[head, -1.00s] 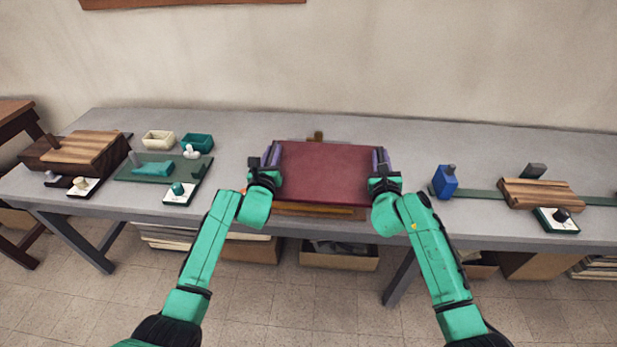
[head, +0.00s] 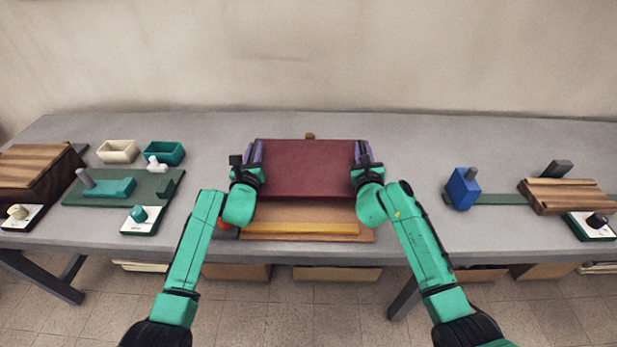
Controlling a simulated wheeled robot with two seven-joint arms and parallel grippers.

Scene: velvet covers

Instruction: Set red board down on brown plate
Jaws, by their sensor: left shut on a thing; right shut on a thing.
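The red board (head: 308,168) is dark red and flat, held between my two grippers in the middle of the head view. My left gripper (head: 254,158) is shut on its left edge. My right gripper (head: 362,160) is shut on its right edge. The brown plate (head: 305,215) lies on the table below and nearer than the board, with a yellow-orange strip (head: 300,229) along its front. The board covers the plate's far part. The board appears raised above the plate; the exact gap is hard to tell.
On the left stand a green base (head: 150,190), a cream bin (head: 117,151), a teal bin (head: 163,153) and a striped wooden block (head: 35,165). On the right are a blue block (head: 463,188) and a wooden board (head: 567,196). Grey table (head: 420,160) is clear between.

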